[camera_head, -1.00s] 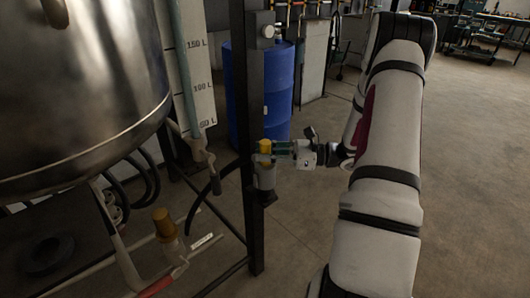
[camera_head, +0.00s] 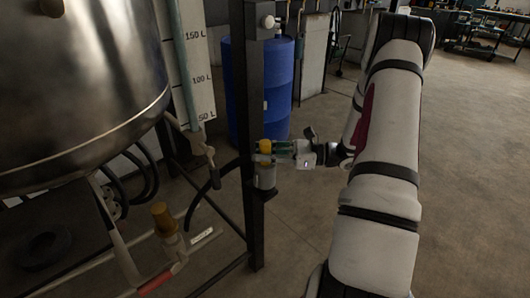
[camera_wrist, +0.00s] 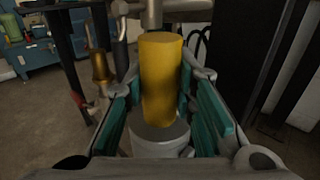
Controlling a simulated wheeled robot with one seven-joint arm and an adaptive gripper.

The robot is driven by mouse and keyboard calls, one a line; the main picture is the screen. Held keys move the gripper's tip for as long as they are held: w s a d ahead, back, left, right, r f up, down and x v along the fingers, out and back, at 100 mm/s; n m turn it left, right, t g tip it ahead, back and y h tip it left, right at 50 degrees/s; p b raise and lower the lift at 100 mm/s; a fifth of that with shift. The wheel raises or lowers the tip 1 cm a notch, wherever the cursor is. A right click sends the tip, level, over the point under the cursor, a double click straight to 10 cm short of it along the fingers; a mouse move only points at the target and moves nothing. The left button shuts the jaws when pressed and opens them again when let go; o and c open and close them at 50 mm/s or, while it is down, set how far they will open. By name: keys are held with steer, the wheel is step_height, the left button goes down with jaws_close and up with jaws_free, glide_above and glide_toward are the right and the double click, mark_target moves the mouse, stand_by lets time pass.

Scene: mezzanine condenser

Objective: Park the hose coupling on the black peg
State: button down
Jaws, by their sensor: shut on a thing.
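A yellow cylindrical grip (camera_head: 264,146) with a grey cylindrical body (camera_head: 266,177) below it is beside the dark upright post (camera_head: 246,80). It looks like the hose coupling. My gripper (camera_head: 275,149) is shut on the yellow part, coming from the right. In the wrist view the yellow cylinder (camera_wrist: 161,80) stands upright between the teal finger pads (camera_wrist: 160,105), with the grey body (camera_wrist: 160,137) below. A black hose (camera_head: 215,178) curves to the post from the left. I cannot make out the black peg or whether the coupling touches it.
A large steel tank (camera_head: 75,80) and a litre scale (camera_head: 198,75) stand left of the post. A brass-topped valve (camera_head: 163,218) sits on piping at lower left. A blue drum (camera_head: 275,85) stands behind the post. Open floor (camera_head: 460,150) lies to the right.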

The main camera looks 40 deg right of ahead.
steer(key=shift+f, duration=0.5)
steer(key=c, duration=1.2)
jaws_free()
steer(key=shift+c, duration=0.2)
steer(key=v, duration=1.2)
steer(key=shift+s, duration=0.15)
